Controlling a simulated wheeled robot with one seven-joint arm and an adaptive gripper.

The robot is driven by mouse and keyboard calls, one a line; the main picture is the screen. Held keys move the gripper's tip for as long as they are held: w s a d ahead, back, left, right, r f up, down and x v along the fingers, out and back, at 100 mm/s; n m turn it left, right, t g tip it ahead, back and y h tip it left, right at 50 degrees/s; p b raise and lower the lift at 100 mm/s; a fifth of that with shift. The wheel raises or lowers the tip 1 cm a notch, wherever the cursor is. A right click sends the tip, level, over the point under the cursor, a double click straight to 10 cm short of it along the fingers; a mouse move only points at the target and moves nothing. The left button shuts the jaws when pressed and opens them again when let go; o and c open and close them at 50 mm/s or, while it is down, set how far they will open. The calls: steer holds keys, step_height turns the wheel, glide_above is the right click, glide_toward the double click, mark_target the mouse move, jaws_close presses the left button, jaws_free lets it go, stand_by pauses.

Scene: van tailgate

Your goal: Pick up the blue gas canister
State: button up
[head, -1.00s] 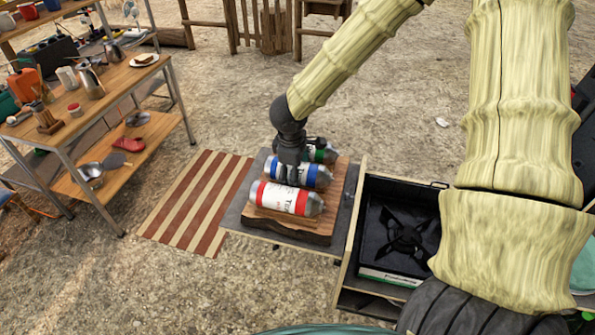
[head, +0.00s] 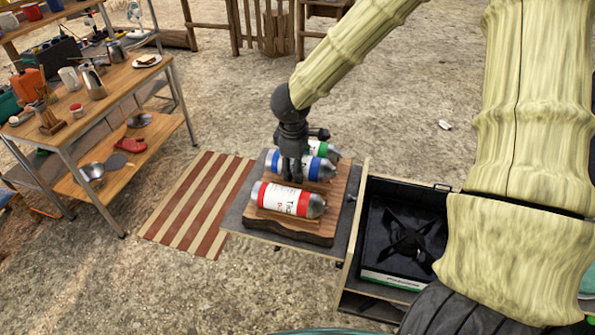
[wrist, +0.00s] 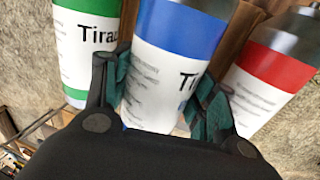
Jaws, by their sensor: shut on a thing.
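The blue gas canister (head: 320,167) has a blue band, a white label and a grey metal end. It lies between the green and red canisters above a wooden board (head: 290,232). My gripper (head: 292,172) comes down on it from above and is shut on it. In the wrist view the fingers (wrist: 160,92) stand one on each side of the blue canister (wrist: 180,35), by its white label. I cannot tell whether the canister is clear of the board.
A red canister (head: 287,199) lies in front and a green canister (head: 324,150) behind, both close by. A black stove (head: 405,235) sits in a drawer to the right. A striped mat (head: 200,200) and a work table (head: 110,85) are to the left.

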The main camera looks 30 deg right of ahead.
steer(key=shift+r+b, duration=0.75)
steer(key=shift+r, duration=2.95)
steer(key=shift+a, duration=0.1)
